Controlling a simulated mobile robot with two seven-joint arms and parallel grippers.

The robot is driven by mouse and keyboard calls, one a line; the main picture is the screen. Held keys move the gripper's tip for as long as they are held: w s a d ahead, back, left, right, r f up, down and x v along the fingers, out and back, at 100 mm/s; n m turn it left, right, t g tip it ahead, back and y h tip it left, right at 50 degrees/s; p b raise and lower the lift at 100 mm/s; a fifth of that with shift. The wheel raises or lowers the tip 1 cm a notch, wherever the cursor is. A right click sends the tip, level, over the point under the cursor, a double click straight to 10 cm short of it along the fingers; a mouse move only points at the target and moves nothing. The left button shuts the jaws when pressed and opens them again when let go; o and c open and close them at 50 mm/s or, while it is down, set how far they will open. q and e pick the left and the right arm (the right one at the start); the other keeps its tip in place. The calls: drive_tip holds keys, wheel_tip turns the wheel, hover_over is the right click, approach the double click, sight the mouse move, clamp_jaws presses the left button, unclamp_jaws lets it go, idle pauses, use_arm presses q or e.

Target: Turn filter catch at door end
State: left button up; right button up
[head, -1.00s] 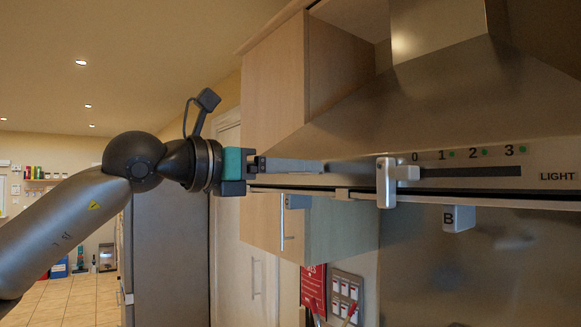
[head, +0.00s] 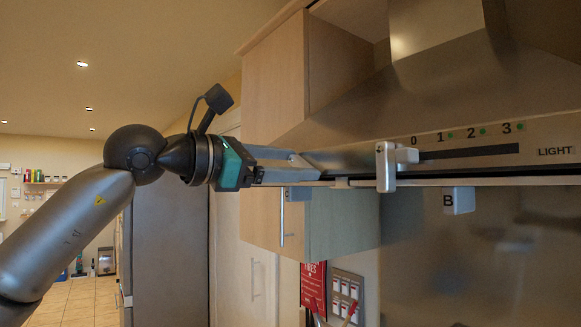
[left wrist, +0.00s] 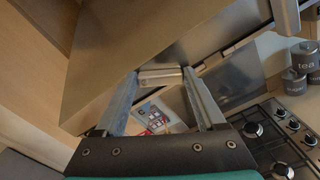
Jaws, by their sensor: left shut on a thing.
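My left gripper (head: 306,170) reaches in from the left at the left end of the steel cooker hood's front edge (head: 350,181). In the left wrist view its two long fingers (left wrist: 160,80) stand on either side of a small pale filter catch (left wrist: 160,75) under the hood, and they are shut on it. In the head view the fingers largely cover this catch. A second catch marked B (head: 458,201) hangs under the edge farther right. My right gripper is not in view.
A pale slider handle (head: 386,166) sticks out of the hood front, right of the gripper, below numbers 0 to 3. A wooden cupboard (head: 275,85) stands close behind the fingers.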

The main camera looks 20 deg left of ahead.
use_arm(q)
drive_tip(key=m, duration=0.4)
drive_tip(key=f+m, duration=0.1)
drive_tip(key=m, duration=0.3)
drive_tip(key=w+a+m, duration=0.1)
drive_tip(key=m, duration=0.3)
drive_tip(key=shift+f, duration=0.15)
idle(0.3)
drive_tip(key=o, duration=1.3)
drive_tip(key=shift+s+a, duration=0.1)
